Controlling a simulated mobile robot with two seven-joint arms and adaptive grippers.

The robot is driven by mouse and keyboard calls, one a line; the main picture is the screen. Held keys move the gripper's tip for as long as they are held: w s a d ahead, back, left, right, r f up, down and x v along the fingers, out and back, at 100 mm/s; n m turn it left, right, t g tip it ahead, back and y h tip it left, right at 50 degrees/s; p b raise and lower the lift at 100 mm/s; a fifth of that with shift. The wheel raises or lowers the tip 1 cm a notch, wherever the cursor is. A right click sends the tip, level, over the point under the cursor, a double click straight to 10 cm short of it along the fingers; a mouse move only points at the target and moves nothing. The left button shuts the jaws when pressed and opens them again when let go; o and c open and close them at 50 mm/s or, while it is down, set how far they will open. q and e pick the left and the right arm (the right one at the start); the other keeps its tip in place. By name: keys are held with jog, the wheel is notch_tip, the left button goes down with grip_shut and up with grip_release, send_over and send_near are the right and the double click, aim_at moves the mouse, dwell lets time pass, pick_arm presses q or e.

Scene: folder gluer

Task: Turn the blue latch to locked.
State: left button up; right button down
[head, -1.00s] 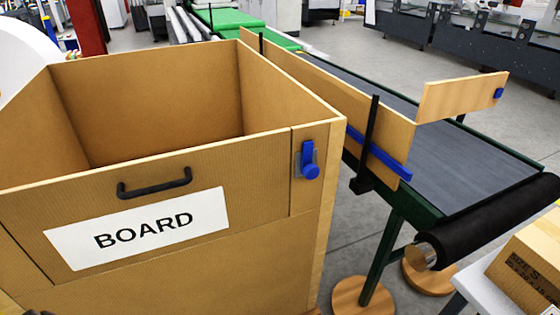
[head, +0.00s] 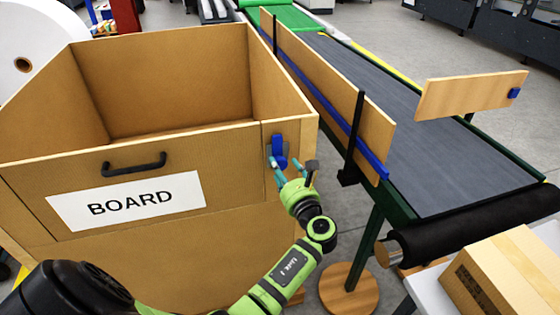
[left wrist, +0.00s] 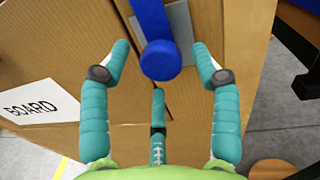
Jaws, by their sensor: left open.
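The blue latch (head: 279,150) is on the upper right of the front of the cardboard-brown bin (head: 190,139) marked BOARD. Its bar stands upright, with a round knob at the lower end. In the left wrist view the latch (left wrist: 160,58) shows against a grey plate. My left gripper (head: 291,173) is just in front of and below the latch. Its teal fingers are open, spread to either side of the knob in the left wrist view (left wrist: 164,75), with a third finger below. No contact is clear. My right gripper is not in view.
A black handle (head: 134,164) is on the bin's front, left of the latch. A conveyor (head: 400,140) with a wooden side board and black post (head: 353,140) runs close to the right. A carton (head: 505,272) sits on a white table at lower right.

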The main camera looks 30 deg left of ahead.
aim_at(279, 155)
pick_arm(q)
jog(key=shift+x, duration=0.95)
jog(key=shift+w+a, duration=0.15)
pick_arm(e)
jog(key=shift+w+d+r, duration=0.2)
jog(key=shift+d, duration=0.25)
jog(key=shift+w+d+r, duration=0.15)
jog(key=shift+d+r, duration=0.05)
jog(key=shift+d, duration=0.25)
pick_arm(q)
grip_shut()
jog(key=shift+f, duration=0.1)
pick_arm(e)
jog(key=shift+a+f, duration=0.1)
